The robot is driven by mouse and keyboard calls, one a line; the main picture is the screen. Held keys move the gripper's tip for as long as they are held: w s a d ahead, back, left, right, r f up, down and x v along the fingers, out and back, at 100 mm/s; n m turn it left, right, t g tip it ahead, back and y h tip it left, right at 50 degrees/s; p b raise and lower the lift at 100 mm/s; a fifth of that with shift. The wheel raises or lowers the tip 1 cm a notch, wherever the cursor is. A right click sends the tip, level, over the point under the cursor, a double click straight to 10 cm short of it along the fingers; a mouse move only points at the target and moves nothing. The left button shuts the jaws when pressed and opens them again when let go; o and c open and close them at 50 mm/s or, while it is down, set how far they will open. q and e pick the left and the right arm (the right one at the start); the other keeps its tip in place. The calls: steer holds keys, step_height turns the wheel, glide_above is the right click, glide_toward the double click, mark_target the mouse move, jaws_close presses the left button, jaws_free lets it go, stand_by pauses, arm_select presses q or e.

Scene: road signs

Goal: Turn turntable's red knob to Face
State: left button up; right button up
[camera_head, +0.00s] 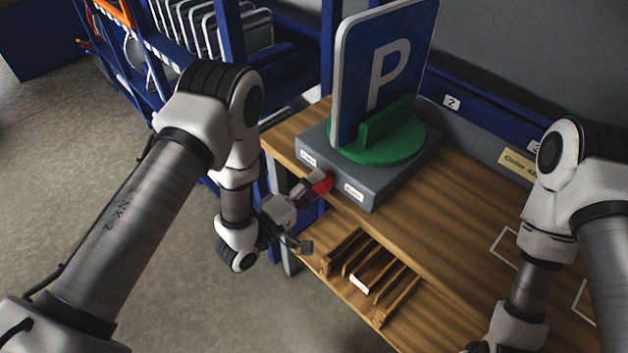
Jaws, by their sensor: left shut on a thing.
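The turntable is a grey box (390,187) on the wooden bench, with a green round platform (405,143) on top. A blue parking sign (383,70) with a white P stands upright in the green holder. The red knob (322,182) is on the box's front face, between two small white labels (308,159) (354,191) too small to read. My left gripper (314,185) is shut on the red knob, and its fingers hide part of it. My right arm comes in at the right; its gripper is out of the picture.
The wooden bench top (470,250) is mostly clear to the right of the turntable, with white outlines marked on it. A slotted wooden rack (372,278) sits below the front edge. A blue rack with sign blanks (215,30) stands behind at the left.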

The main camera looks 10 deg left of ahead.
arm_select(q)
steer(key=shift+s+d+n+y+p, duration=0.1)
steer(key=shift+n+y+p, duration=0.35)
steer(key=shift+n+p, duration=2.95)
steer(key=shift+n+y+p, duration=0.45)
steer(key=shift+n+p, duration=0.55)
steer(key=shift+n, duration=4.7)
steer(key=o, duration=1.2)
steer(key=shift+c, duration=0.2)
step_height(320, 180, up, 10)
